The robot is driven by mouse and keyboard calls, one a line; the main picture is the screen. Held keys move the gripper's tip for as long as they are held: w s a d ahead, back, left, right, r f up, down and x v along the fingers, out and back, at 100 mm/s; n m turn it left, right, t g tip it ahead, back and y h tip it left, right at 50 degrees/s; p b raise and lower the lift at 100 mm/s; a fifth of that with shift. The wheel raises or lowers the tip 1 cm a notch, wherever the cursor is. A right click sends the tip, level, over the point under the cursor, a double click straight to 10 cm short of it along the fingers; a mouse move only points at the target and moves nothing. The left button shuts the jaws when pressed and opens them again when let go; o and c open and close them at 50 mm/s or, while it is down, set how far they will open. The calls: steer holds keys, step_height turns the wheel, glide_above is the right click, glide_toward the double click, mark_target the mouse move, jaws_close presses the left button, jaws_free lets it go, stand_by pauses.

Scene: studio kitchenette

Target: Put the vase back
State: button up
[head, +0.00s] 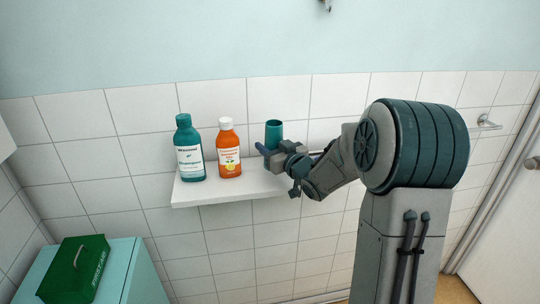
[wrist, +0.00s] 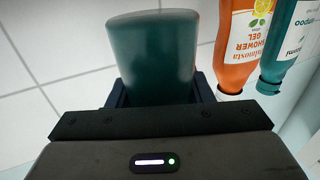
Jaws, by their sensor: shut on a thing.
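A teal, cup-like vase (head: 274,133) is upright at the right part of a white wall shelf (head: 235,193) in the head view. My gripper (head: 268,152) is shut on it from the right. The gripper hides the vase's lower part, so I cannot tell whether it touches the shelf. In the wrist view the vase (wrist: 152,55) fills the space between the dark jaws (wrist: 155,98).
An orange shower gel bottle (head: 229,150) and a teal shampoo bottle (head: 189,150) stand on the shelf left of the vase. A green first-aid box (head: 75,268) sits on a cabinet (head: 132,275) at lower left. The tiled wall is close behind.

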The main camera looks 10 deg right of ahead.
steer(key=shift+f+p, duration=0.3)
steer(key=shift+f, duration=1.45)
steer(key=shift+f, duration=0.15)
steer(key=o, duration=1.2)
